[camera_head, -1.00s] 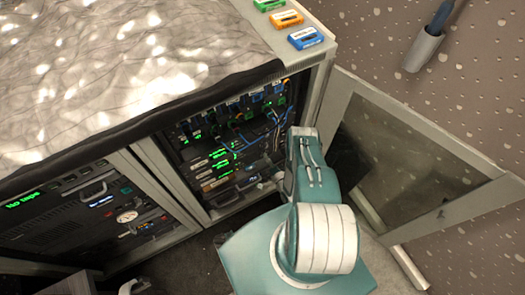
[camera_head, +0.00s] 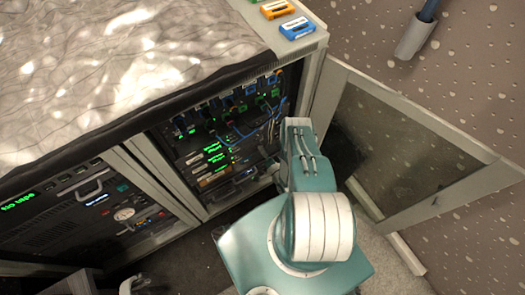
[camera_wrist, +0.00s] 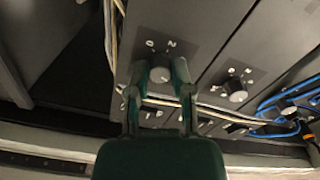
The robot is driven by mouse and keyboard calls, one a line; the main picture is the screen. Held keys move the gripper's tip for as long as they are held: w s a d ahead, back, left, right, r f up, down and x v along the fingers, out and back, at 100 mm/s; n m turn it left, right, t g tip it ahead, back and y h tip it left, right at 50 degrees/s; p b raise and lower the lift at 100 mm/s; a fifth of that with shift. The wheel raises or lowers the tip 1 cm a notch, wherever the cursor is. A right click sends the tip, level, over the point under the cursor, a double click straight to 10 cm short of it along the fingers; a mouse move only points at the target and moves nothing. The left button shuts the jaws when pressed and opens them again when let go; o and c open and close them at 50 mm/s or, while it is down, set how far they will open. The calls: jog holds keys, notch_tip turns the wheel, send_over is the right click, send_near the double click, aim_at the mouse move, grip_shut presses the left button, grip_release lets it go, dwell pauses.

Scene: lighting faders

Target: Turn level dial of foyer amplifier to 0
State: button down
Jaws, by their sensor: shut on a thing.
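In the wrist view, a round metallic dial (camera_wrist: 160,75) sits on a dark panel with small white marks above it. My gripper (camera_wrist: 160,72) has one finger on each side of the dial and is shut on it. In the head view my teal arm reaches to the right side of the open rack (camera_head: 203,182); the arm hides the gripped dial there.
A second dial (camera_wrist: 237,92) is on the panel to the right. Blue cables (camera_wrist: 285,122) lie farther right, and pale cables pass close to my fingers. In the head view, an open glass door (camera_head: 400,150) stands right of my arm. Cassettes (camera_head: 298,27) lie on the cabinet top.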

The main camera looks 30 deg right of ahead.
jog(key=n, duration=3.1)
jog(key=shift+w, duration=0.15)
jog(key=shift+n, duration=0.4)
jog(key=c, duration=0.5)
grip_release()
jog(key=shift+m, duration=0.3)
